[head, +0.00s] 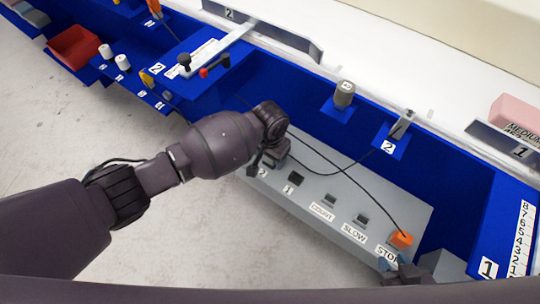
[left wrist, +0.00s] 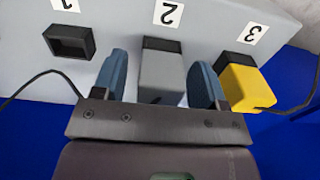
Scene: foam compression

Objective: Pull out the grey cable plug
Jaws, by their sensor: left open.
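The grey cable plug (left wrist: 161,75) sits in the socket under the label 2 in the left wrist view. My left gripper (left wrist: 165,80) is open, with one blue finger on each side of the plug. I cannot tell whether the fingers touch it. In the head view my left gripper (head: 268,158) is at the far left end of the grey panel (head: 325,228), and my wrist largely hides the plug. My right gripper (head: 405,274) shows only in part at the lower right edge, beside the STOP label, and its jaws are unclear.
A yellow plug (left wrist: 246,88) sits in socket 3, close beside my finger. Socket 1 (left wrist: 70,42) is empty. A grey cylinder (head: 344,94) stands on the blue bench behind.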

